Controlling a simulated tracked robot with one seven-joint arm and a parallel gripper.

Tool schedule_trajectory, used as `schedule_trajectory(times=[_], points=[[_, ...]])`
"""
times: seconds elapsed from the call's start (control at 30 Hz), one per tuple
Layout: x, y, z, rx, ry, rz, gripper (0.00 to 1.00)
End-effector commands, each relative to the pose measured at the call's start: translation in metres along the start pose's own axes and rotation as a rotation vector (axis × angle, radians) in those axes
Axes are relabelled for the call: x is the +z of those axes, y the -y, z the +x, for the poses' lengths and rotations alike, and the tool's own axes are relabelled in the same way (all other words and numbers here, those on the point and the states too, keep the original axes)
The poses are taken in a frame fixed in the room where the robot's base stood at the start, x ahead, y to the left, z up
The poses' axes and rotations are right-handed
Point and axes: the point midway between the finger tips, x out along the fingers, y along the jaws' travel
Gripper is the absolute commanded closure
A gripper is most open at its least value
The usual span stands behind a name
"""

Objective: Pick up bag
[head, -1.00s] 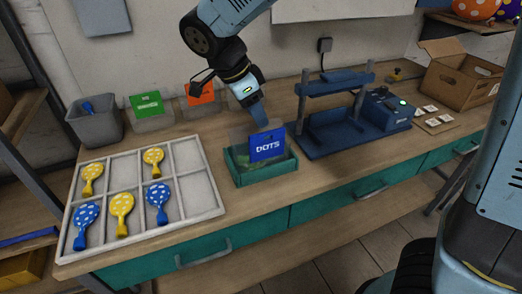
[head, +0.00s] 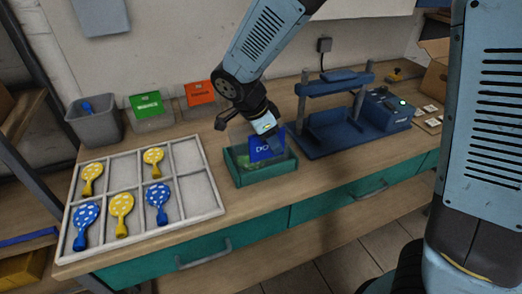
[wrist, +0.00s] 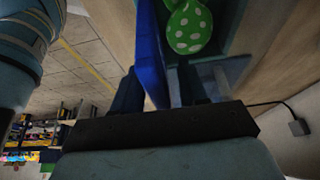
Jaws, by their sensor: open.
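A clear bag with a blue header card (head: 259,151) stands upright in a small teal tray (head: 255,178). The card's lettering is partly covered by my gripper (head: 272,140), which reaches down at the card from above. In the wrist view the card (wrist: 151,50) shows edge-on between the two fingers of my gripper (wrist: 160,88), nearer the left one. The fingers are apart, and I see a gap on the right of the card. A green balloon with white dots (wrist: 190,27) shows beside the card, low in the tray.
A white divided tray (head: 215,206) with yellow and blue dotted balloons lies left of the teal tray. A blue press (head: 318,140) stands close on the right. Bins with green (head: 147,104) and orange (head: 199,92) cards and a grey bin (head: 97,126) stand behind.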

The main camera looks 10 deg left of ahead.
Motion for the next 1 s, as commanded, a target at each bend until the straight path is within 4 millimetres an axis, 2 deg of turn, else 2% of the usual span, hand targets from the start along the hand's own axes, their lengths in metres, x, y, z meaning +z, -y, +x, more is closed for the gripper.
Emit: schedule_trajectory(times=[0.2,0.63,1.0], points=[[0.0001,0.0,0.0001,0.0,0.0,0.0,0.59],[0.0003,0.0,-0.0002,0.0,0.0,0.0,1.0],[0.0004,0.0,-0.0003,0.0,0.0,0.0,1.0]])
